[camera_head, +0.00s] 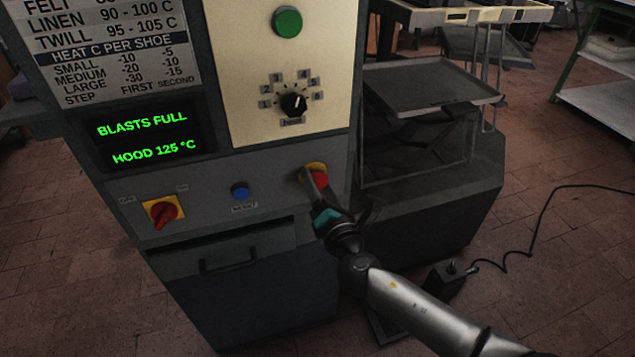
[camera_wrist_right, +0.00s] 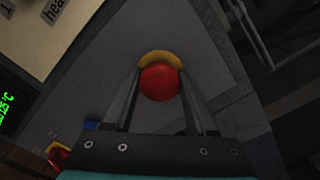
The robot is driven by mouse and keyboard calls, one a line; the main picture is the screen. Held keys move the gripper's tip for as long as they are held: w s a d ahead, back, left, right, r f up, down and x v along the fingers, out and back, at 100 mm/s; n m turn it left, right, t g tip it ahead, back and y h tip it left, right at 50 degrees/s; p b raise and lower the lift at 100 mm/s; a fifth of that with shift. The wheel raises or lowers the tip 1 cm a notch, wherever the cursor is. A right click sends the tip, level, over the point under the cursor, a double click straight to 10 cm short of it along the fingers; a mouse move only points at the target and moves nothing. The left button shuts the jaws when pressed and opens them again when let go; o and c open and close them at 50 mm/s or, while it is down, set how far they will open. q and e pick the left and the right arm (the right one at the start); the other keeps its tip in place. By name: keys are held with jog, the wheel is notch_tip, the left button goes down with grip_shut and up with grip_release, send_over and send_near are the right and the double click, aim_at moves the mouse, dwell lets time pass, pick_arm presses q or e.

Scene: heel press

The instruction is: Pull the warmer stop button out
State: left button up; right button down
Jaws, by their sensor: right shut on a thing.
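The stop button is a red mushroom head (camera_head: 320,179) on a yellow base (camera_head: 313,168), at the right end of the lower grey panel in the head view. In the right wrist view the red button (camera_wrist_right: 160,83) sits between the two fingers, with a yellow arc of its base (camera_wrist_right: 160,57) behind it. My right gripper (camera_head: 313,186) reaches up from the lower right and is shut on the button; its fingers flank the head on both sides (camera_wrist_right: 159,95). Part of the button is hidden by a finger in the head view. My left gripper is not in view.
Left on the panel are a red rotary switch (camera_head: 164,212) on yellow and a blue button (camera_head: 240,190). Above are a numbered dial (camera_head: 293,105), a green button (camera_head: 287,22) and a lit display (camera_head: 145,138). A metal tray stand (camera_head: 430,85) stands close on the right.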

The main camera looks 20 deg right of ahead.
jog(key=shift+s+f, duration=0.1)
jog(key=shift+s, duration=0.55)
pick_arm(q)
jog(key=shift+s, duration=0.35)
pick_arm(e)
jog(key=shift+c, duration=1)
grip_release()
jog(key=shift+s, duration=0.35)
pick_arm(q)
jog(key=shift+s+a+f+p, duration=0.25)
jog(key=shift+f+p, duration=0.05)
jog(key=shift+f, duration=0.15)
pick_arm(e)
jog(key=s, duration=1.4)
jog(key=shift+s+d, duration=0.2)
jog(key=shift+d, duration=0.1)
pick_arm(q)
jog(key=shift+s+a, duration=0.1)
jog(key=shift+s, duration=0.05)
